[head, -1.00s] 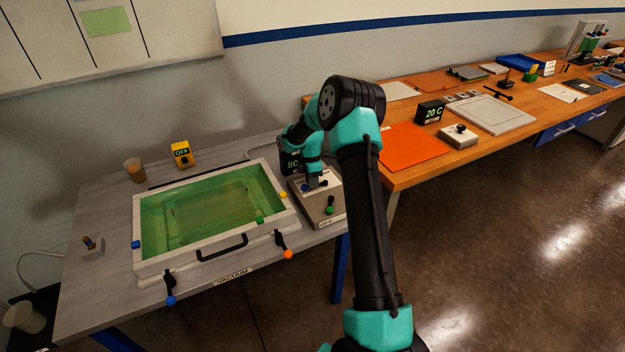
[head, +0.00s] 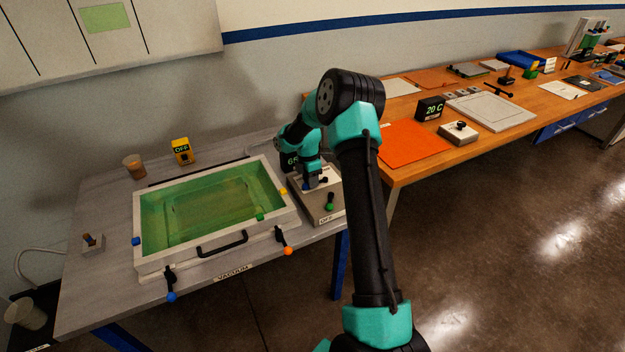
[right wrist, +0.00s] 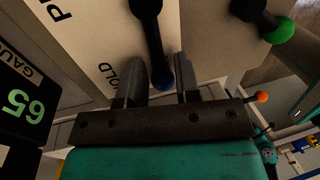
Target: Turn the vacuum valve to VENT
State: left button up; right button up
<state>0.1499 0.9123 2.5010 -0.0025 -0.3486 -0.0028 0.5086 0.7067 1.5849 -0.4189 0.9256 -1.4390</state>
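The grey valve box (head: 325,202) stands at the right end of the bath table. In the right wrist view its top (right wrist: 92,48) carries a label starting with "P" and one ending in "OLD". A black valve handle (right wrist: 149,28) with a blue knob (right wrist: 161,79) reaches toward my right gripper. My right gripper (right wrist: 164,66) is partly open, its fingers on either side of the blue-knobbed end. A small gap shows at the right finger. In the head view the gripper (head: 309,184) is down at the box top. The gauge (right wrist: 27,102) reads 65. My left gripper is not in view.
A green-knobbed lever (head: 329,204) is on the same box, close to my gripper. The resin bath (head: 147,264) stands left, with blue- and orange-knobbed clamps at its front. A yellow OFF box (head: 181,151) and a cup (head: 134,167) are behind it. An orange sheet (head: 412,146) lies on the wooden bench.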

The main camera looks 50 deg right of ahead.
jog(key=shift+o, duration=0.6)
jog(key=shift+d, duration=0.1)
jog(key=shift+r, duration=0.1)
jog(key=shift+d+r, duration=0.2)
jog(key=shift+r, duration=0.3)
jog(key=w+r, duration=0.3)
jog(key=r, duration=1.3)
jog(key=shift+d, duration=0.4)
jog(key=shift+w+a, duration=0.1)
jog(key=shift+w, duration=0.05)
